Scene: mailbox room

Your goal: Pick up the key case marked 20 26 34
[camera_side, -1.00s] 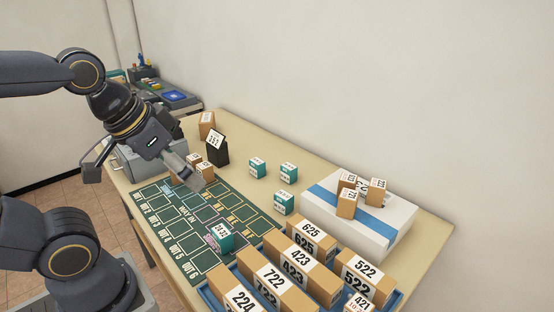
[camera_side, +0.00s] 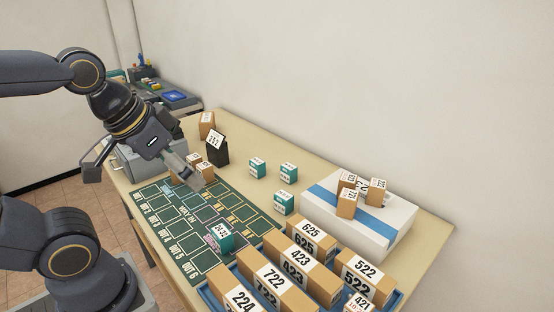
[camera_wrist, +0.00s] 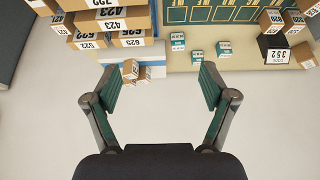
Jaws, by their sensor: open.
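Three small teal cases with white number labels stand on the bare table: a back one (camera_side: 257,168), a right one (camera_side: 288,173) and a front one (camera_side: 283,203). They also show in the wrist view, at left (camera_wrist: 177,41), right (camera_wrist: 224,48) and front (camera_wrist: 197,57). A fourth teal case (camera_side: 219,237) is on the green mat. The labels are too small for me to tell which reads 20 26 34. My gripper (camera_side: 194,184) is above the mat's far end, left of the three cases. In the wrist view its fingers (camera_wrist: 158,74) are wide apart with nothing held.
Brown boxes and a black box (camera_side: 217,150) stand near my gripper. A white box with a blue stripe (camera_side: 390,235) carries several small brown boxes. A blue tray (camera_side: 210,298) holds large numbered boxes at the front. Bare table surrounds the three teal cases.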

